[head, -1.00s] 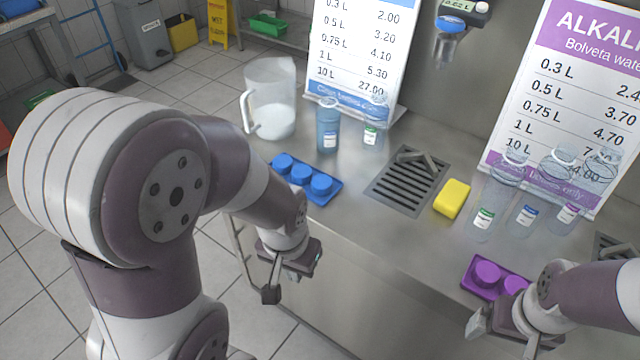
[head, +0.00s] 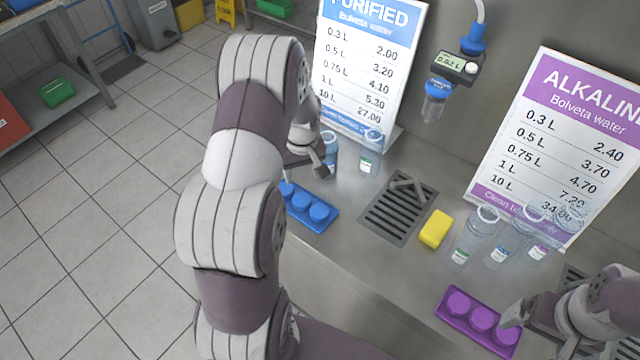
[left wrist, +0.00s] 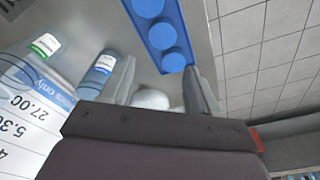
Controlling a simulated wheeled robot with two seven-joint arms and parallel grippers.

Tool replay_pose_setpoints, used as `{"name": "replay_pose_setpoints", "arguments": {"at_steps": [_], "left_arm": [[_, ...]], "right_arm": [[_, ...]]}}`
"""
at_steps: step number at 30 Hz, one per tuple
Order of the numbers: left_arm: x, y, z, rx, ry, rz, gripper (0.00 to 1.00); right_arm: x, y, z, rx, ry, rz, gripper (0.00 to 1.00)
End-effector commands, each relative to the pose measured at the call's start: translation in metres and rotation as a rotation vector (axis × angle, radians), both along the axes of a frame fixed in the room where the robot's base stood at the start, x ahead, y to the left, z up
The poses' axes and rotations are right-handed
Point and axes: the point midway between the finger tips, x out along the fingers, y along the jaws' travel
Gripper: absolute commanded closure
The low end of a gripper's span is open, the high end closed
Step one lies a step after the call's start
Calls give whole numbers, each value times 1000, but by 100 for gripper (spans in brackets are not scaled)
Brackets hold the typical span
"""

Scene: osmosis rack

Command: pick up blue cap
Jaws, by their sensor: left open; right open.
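Blue caps (head: 319,212) sit in a row on a blue tray (head: 322,226) on the steel counter; the left end of the row is partly hidden by my left arm in the head view. The caps (left wrist: 162,34) and tray (left wrist: 186,22) also show at the top of the left wrist view. My left gripper (head: 318,172) is open and empty, just behind the tray near the blue-tinted bottle (head: 330,150). Its fingers (left wrist: 160,92) show in the left wrist view, with the tray beyond them. My right gripper (head: 512,325) is open beside the purple tray.
Purple caps (head: 480,319) sit on a purple tray (head: 452,318). A yellow sponge (head: 435,229) lies by a drain grate (head: 385,220). A clear bottle (head: 369,160) stands by the purified sign (head: 362,70); several clear bottles (head: 467,243) stand by the alkaline sign (head: 560,140).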

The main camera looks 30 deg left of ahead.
Motion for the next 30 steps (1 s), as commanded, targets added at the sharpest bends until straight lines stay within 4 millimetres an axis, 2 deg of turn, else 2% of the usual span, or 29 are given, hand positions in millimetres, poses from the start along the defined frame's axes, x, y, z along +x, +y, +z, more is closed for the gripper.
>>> {"name": "replay_pose_setpoints", "arguments": {"at_steps": [6,11,15,18,21,26,27,30], "left_arm": [[3,4,-46,-1,-1,1,39],[5,5,-65,0,-2,-1,39],[4,3,-89,-1,0,-2,39],[6,5,-107,0,-3,-2,39],[7,6,-114,1,-4,-2,39],[7,6,-115,1,-5,-2,39],[7,6,-115,1,-5,-2,44],[7,5,-115,1,-5,-2,74]], "right_arm": [[0,0,9,0,-1,0,5],[0,0,13,0,-2,0,5],[1,0,26,0,-2,0,5],[1,0,26,0,-2,0,5],[1,0,27,0,-2,0,5],[1,0,26,0,-2,0,5],[1,0,26,0,-2,0,5],[1,0,26,0,-2,0,5]]}}
